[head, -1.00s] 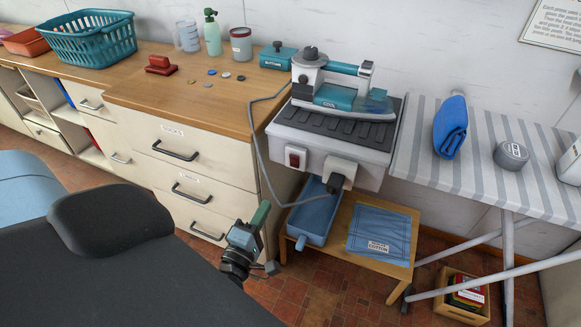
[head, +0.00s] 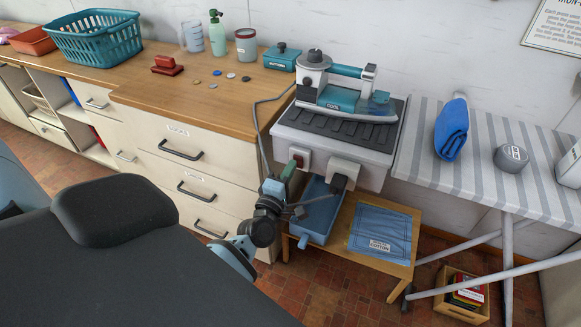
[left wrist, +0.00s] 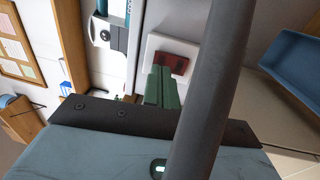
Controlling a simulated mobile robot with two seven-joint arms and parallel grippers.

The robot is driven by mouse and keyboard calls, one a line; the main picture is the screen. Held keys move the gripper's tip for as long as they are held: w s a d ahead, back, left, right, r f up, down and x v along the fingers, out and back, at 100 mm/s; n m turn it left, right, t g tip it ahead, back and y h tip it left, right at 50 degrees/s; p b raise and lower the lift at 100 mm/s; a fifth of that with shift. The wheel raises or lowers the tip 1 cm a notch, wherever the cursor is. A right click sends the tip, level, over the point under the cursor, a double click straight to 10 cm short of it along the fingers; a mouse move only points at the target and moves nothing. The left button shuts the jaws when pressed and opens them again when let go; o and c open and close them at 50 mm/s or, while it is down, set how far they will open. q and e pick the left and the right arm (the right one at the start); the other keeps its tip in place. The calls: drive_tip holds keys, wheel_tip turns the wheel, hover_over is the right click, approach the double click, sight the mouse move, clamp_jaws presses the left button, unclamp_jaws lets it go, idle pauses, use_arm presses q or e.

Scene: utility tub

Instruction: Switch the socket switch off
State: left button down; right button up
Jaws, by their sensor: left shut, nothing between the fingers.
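The socket switch is a red rocker in a white plate (head: 302,153) on the front of the grey ironing unit. In the head view my left gripper partly covers it. In the left wrist view the dark red rocker (left wrist: 171,64) shows in its plate, just beyond the finger ends. My left gripper (head: 291,168) has green fingers, shut and empty, pointing up at the switch's lower left part. The fingers also show in the left wrist view (left wrist: 162,80). I cannot tell whether they touch the rocker. My right gripper is not in view.
A black plug (head: 338,183) sits in the socket plate right of the switch, with a grey cord. The iron (head: 345,98) rests on top of the unit. A blue tray (head: 318,215) is below. The wooden counter (head: 220,100) with drawers stands left, the striped ironing board (head: 485,150) right.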

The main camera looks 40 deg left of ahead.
use_arm(q)
drive_tip(key=shift+w+a, duration=0.1)
drive_tip(key=shift+w, duration=0.3)
drive_tip(key=shift+w+r, duration=0.2)
drive_tip(key=shift+w, duration=0.05)
drive_tip(key=shift+s, duration=0.1)
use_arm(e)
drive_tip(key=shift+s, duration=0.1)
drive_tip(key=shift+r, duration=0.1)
